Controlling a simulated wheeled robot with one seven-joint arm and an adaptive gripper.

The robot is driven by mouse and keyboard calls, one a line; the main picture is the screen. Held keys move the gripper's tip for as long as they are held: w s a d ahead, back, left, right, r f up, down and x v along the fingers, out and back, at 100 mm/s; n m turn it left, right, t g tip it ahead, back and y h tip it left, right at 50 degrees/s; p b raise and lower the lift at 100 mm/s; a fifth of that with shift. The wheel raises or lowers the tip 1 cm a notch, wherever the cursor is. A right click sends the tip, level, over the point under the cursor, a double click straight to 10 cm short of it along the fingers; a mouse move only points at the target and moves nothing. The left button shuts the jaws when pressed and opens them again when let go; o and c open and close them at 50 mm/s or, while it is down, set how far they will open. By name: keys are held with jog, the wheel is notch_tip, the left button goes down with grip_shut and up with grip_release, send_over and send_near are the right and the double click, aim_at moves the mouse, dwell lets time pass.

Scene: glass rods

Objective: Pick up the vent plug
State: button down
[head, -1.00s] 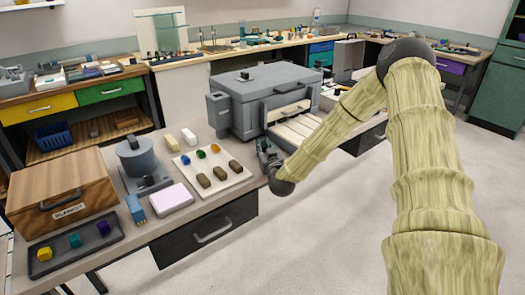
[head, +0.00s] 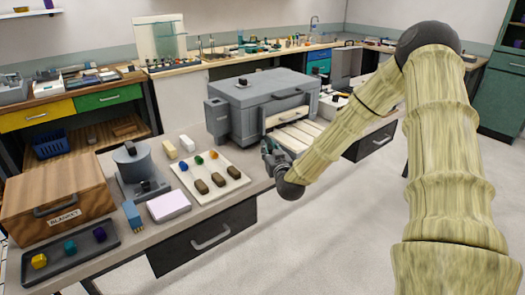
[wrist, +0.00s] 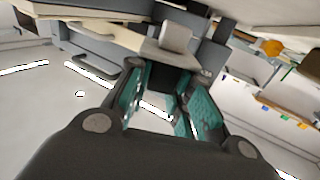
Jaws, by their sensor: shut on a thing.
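My gripper (head: 268,150) is at the front edge of the bench, just in front of the grey furnace and right of the white tray. In the wrist view my gripper (wrist: 172,85) has its teal-padded fingers closed around a small dark thing (wrist: 168,78), which I take to be the vent plug. The fingers hide most of it. A pale grey block (wrist: 176,38) shows just beyond the fingertips; I cannot tell whether it is part of the held thing. In the head view the held thing is too small to make out.
The grey furnace (head: 232,97) stands behind my gripper, with a pale slatted shelf (head: 300,134) on its front. The white tray (head: 222,165) with coloured and brown pieces lies to the left. A wooden box (head: 85,188) stands far left. The floor in front is clear.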

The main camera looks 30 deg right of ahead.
jog(key=s+d+r+b, duration=0.1)
jog(key=s, duration=1)
jog(key=shift+s, duration=0.35)
